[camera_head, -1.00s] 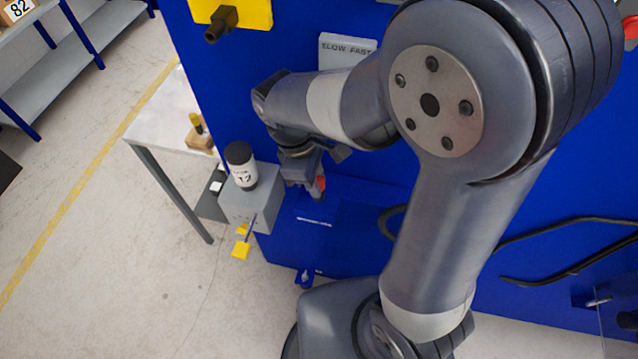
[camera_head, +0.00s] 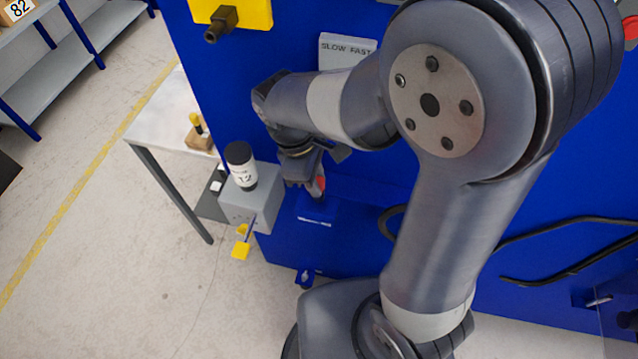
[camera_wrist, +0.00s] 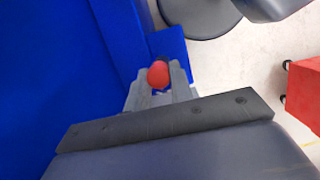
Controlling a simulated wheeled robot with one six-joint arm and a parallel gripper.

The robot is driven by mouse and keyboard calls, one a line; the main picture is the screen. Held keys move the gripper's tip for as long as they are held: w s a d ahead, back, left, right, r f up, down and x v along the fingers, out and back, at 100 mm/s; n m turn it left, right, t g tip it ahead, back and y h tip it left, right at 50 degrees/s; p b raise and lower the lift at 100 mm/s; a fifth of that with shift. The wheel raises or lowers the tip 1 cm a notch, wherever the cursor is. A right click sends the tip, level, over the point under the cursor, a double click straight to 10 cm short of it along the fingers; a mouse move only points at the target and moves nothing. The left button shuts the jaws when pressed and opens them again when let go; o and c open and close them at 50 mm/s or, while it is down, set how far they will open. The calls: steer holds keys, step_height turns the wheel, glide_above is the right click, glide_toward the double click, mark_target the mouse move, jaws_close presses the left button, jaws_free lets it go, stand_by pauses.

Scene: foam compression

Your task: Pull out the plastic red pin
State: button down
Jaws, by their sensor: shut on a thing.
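The red pin (camera_wrist: 158,74) shows its rounded red end between the fingertips of my gripper (camera_wrist: 160,82) in the wrist view. My gripper is shut on it. In the head view, a bit of the red pin (camera_head: 320,184) shows at the right side of my gripper (camera_head: 311,192), low in front of the blue machine (camera_head: 345,190). The gripper points down, over the blue lower part of the machine. The rest of the pin is hidden, so I cannot tell how deep it sits.
A grey box (camera_head: 255,207) with a black-capped container (camera_head: 241,166) stands just left of my gripper. A yellow piece (camera_head: 241,250) hangs by the box. A grey table (camera_head: 165,115) is farther left. A black cable (camera_head: 560,222) runs at right. A red object (camera_wrist: 303,92) is at right.

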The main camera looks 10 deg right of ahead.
mark_target(320, 181)
steer(key=shift+d+p+v, duration=0.2)
steer(key=shift+p+v, duration=0.7)
steer(key=shift+d+p+v, duration=0.2)
steer(key=shift+p+v, duration=0.7)
steer(key=shift+v, duration=0.05)
stand_by(0.5)
